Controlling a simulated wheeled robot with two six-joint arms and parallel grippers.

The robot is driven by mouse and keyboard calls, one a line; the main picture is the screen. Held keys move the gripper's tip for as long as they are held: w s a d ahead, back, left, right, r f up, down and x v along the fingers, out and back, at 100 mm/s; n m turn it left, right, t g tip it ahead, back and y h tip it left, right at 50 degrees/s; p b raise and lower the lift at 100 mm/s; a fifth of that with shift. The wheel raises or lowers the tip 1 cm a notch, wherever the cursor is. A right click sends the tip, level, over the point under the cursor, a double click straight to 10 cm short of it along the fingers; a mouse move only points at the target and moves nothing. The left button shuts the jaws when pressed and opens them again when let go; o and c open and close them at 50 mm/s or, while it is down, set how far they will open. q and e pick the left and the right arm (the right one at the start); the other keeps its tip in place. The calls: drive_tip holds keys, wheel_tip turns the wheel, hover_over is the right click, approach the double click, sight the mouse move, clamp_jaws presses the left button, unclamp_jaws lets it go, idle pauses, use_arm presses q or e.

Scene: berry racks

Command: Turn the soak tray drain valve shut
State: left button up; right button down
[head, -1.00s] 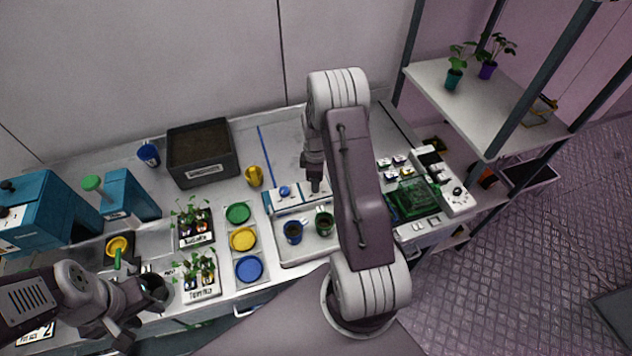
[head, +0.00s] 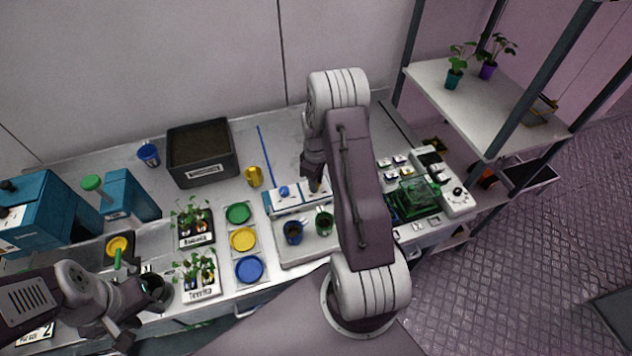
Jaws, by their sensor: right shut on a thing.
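The soak tray (head: 290,256) is a pale, shallow tray near the bench front, with a blue pot (head: 293,232) and a green pot (head: 324,222) in it. Behind it is a white, blue-edged strip (head: 300,200) with a blue knob (head: 284,191) on its left part. My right gripper (head: 317,188) points down at the right part of this strip and is shut on a small part there, at the place of the drain valve. The fingers and my arm hide most of that part. My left gripper (head: 140,313) is open and empty at the bench's front left.
Green, yellow and blue dishes (head: 243,239) stand left of the tray, beside two plant trays (head: 199,277). A soil box (head: 202,153) and a yellow cup (head: 254,176) stand behind. A green device (head: 412,200) and a white control panel (head: 457,194) are at right.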

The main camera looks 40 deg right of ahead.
drive_tip(key=shift+w, duration=0.1)
drive_tip(key=c, duration=1.3)
unclamp_jaws()
drive_tip(key=shift+o, duration=0.2)
wheel_tip(320, 180, up, 9)
drive_tip(key=b, duration=0.1)
drive_tip(key=shift+r, duration=0.1)
